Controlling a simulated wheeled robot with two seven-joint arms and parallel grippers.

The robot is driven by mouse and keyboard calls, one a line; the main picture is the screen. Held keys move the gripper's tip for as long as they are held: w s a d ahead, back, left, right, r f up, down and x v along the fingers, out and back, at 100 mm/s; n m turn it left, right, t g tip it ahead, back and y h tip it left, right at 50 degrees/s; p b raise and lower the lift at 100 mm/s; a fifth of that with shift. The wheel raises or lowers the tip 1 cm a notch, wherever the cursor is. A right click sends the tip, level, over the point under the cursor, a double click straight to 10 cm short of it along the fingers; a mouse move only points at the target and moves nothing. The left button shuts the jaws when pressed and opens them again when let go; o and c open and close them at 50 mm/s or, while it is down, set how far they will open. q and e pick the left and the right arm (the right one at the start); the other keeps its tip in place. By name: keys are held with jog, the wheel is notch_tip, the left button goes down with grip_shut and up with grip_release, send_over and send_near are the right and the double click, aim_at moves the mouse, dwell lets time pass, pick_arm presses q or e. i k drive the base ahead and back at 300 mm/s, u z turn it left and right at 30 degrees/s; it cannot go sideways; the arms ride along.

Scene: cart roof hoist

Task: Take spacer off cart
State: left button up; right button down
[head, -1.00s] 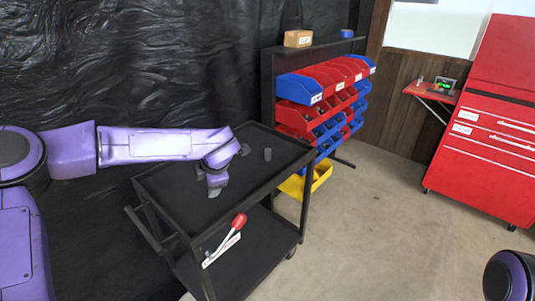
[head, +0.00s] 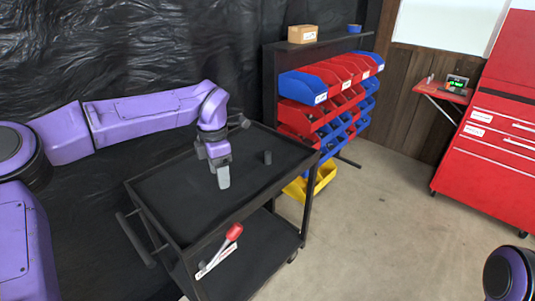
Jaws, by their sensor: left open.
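A small dark grey cylinder, the spacer (head: 267,157), stands upright on the top tray of the black cart (head: 165,205), toward its right side. My left gripper (head: 223,178) hangs over the tray to the left of the spacer, pointing down. It is open and empty, and apart from the spacer. From this angle one finger largely covers the other. My right gripper is not in view.
Behind the cart stands a rack with red and blue bins (head: 335,85) and a yellow bin (head: 318,183). A red cabinet (head: 490,150) is at right. The floor between is clear.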

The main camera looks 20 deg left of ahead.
aim_at(269, 153)
jog(key=z, duration=0.05)
jog(key=i, duration=1.25)
